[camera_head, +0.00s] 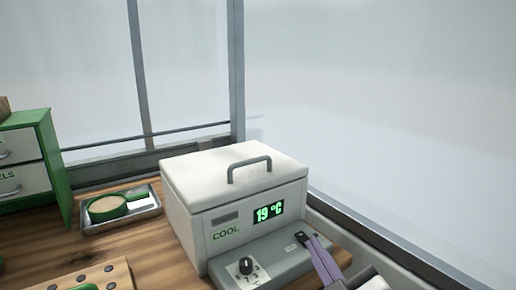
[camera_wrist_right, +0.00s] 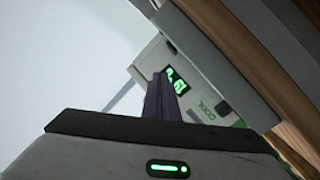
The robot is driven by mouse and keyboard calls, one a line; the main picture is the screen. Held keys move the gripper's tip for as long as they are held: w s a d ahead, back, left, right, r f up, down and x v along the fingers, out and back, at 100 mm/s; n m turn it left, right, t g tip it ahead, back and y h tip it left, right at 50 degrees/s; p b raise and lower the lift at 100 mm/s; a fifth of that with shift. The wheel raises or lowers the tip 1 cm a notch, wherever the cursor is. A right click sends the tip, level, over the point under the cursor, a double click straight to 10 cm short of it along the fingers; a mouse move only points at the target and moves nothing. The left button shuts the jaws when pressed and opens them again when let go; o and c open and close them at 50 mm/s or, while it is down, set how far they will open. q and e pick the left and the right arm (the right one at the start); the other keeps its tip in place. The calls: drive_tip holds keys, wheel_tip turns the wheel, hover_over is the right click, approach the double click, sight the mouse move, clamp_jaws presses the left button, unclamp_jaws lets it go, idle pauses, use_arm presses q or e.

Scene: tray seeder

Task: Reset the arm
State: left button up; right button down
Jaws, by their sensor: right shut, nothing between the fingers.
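My right gripper (camera_head: 306,240) is in the lower right of the head view, with its fingers closed together and empty. Its fingertips are over the right end of the grey control panel at the front of a white cooler box (camera_head: 190,222). I cannot tell whether they touch the panel. In the right wrist view the closed dark fingers (camera_wrist_right: 160,82) point toward the cooler's green display (camera_wrist_right: 176,80). In the head view the display (camera_head: 269,212) reads 19 °C, beside the word COOL. The lid is shut. My left gripper is not in view.
A dark knob (camera_head: 246,265) sits on the control panel. A metal tray (camera_head: 88,223) with a green-rimmed round sieve (camera_head: 107,208) lies left of the cooler. A green drawer cabinet (camera_head: 58,172) stands at far left. A wooden board with holes (camera_head: 117,272) is at front left. Window frames (camera_head: 237,70) rise behind.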

drive_tip(key=s+d+f+m+g+h, duration=0.1)
drive_tip(key=s+d+f+m+g, duration=0.15)
drive_tip(key=s+d+f, duration=0.4)
drive_tip(key=s+d+f+m+g+h, duration=0.1)
drive_tip(key=s+f+m+g+h, duration=0.2)
drive_tip(key=f, duration=0.7)
drive_tip(key=s+d+f+m+g+y, duration=0.15)
drive_tip(key=s+f+g, duration=0.3)
drive_tip(key=s, duration=0.45)
drive_tip(key=s+d+f+g+h, duration=0.15)
drive_tip(key=s+f+g, duration=0.3)
drive_tip(key=s, duration=0.45)
drive_tip(key=w+a+f+t+y, duration=0.3)
drive_tip(key=w+a+f+t, duration=0.1)
drive_tip(key=f, duration=0.5)
drive_tip(key=shift+w+a+f+t+p, duration=0.45)
drive_tip(key=shift+a+t, duration=0.4)
drive_tip(key=shift+a, duration=0.2)
